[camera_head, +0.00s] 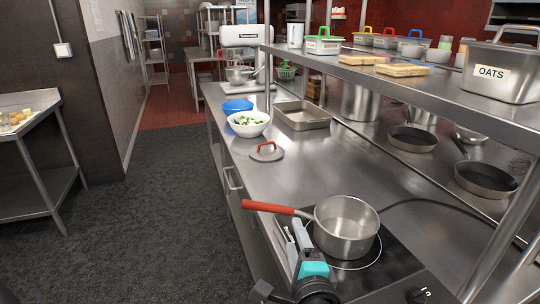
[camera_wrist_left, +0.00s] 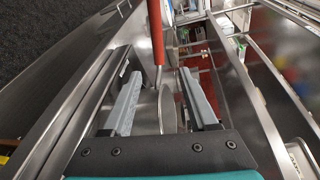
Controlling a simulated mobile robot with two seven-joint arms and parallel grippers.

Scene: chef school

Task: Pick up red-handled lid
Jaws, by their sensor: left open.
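The red-handled lid (camera_head: 266,155) lies flat on the steel counter in the head view, with its red loop handle on top. My left gripper (camera_head: 296,232) is open and empty, low in the head view, beside the saucepan and well nearer to me than the lid. In the left wrist view, its two grey fingers (camera_wrist_left: 160,76) are apart, with the saucepan's red handle (camera_wrist_left: 156,32) beyond them. I cannot make out the lid in that view. My right gripper is not in view.
A saucepan (camera_head: 347,232) stands on the black hob (camera_head: 376,278), its red handle reaching left across the counter edge. A white salad bowl (camera_head: 249,130), blue bowl (camera_head: 236,106) and steel tray (camera_head: 301,124) stand beyond the lid. A shelf (camera_head: 400,84) overhangs the right; counter around the lid is clear.

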